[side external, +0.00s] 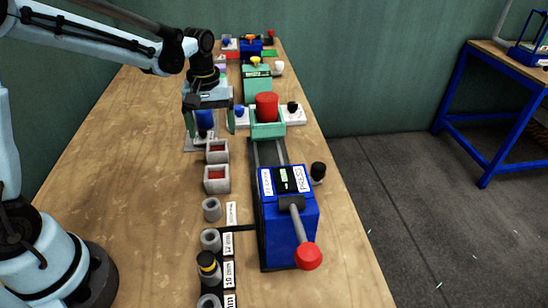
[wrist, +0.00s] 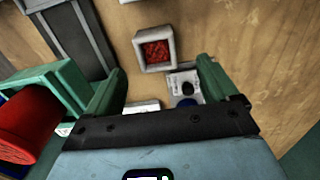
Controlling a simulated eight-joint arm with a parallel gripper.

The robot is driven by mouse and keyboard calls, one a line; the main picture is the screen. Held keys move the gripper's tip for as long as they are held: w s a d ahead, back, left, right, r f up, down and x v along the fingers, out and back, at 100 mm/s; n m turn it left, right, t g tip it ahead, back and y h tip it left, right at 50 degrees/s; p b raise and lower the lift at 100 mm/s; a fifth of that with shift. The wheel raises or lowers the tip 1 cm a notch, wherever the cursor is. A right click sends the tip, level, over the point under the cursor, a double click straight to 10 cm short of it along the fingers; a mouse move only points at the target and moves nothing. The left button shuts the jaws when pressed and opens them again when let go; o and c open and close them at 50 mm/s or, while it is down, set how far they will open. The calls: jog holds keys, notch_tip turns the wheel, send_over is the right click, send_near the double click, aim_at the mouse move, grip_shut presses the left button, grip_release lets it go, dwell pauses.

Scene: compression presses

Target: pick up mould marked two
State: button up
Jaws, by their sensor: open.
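Two square grey moulds with red filling stand on the wooden table in the side external view, a nearer one (side external: 216,179) and a farther one (side external: 216,151). One square mould (wrist: 154,48) with red granules shows in the wrist view, just beyond my fingertips. I cannot read a number on either mould. My gripper (side external: 210,126) points down with its green fingers apart, just behind the farther square mould. In the wrist view my gripper (wrist: 161,70) holds nothing.
A blue press (side external: 288,215) with a red-knobbed lever stands right of the moulds. A red cylinder (side external: 266,106) sits in a green frame (side external: 268,130) close to my gripper's right. Round grey moulds (side external: 211,209) line the front beside labels.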

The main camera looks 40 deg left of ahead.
aim_at(217, 143)
jog(key=shift+w+d+f, duration=0.1)
jog(key=shift+d+f, duration=0.05)
jog(key=shift+f, duration=1.55)
jog(key=shift+d+f, duration=0.1)
jog(key=shift+f, duration=1.6)
jog(key=c, duration=1.2)
jog(key=shift+r, duration=0.15)
jog(key=shift+r, duration=0.55)
notch_tip(217, 143, up, 3)
jog(key=shift+f, duration=0.2)
jog(key=s+d+r, duration=0.5)
jog(key=d+r, duration=0.2)
jog(key=d, duration=0.3)
jog(key=w+d+f, duration=0.1)
jog(key=w+d, duration=0.4)
jog(key=d, duration=0.2)
jog(key=shift+d, duration=0.25)
